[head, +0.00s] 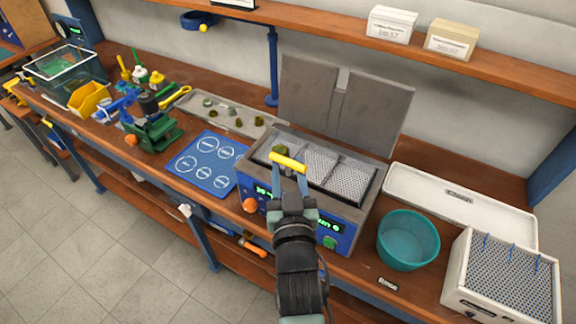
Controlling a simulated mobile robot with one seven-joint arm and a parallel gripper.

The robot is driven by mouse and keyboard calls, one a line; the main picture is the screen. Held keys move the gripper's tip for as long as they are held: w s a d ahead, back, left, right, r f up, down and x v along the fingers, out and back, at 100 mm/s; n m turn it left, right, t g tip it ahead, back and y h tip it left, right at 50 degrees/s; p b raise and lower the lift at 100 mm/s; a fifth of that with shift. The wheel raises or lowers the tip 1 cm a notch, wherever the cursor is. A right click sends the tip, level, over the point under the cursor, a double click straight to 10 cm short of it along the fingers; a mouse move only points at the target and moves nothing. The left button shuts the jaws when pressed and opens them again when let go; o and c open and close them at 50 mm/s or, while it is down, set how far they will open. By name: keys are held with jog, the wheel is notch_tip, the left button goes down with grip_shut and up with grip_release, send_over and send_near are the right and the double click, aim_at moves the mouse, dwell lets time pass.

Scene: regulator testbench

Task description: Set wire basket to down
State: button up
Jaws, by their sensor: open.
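The wire basket (322,164) is a metal mesh basket in the top of a grey and blue bench unit (345,213). A yellow bar (288,161), apparently its handle, stands above the left part of the mesh. An olive-green piece (279,150) shows beside the bar. My gripper (290,172) is open at the yellow bar, with a finger on either side of the view below it. I cannot tell whether the fingers touch the bar. My gripper and wrist hide part of the unit's front and display. How deep the basket sits is unclear.
Two grey lid panels (308,92) stand upright behind the unit. A blue mat (206,163) with white circles lies left. A teal bowl (408,240), a white tray (455,207) and a white perforated box (503,278) are right. A shelf (330,27) runs above the bench.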

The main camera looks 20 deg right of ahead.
grip_shut()
dwell(1.4)
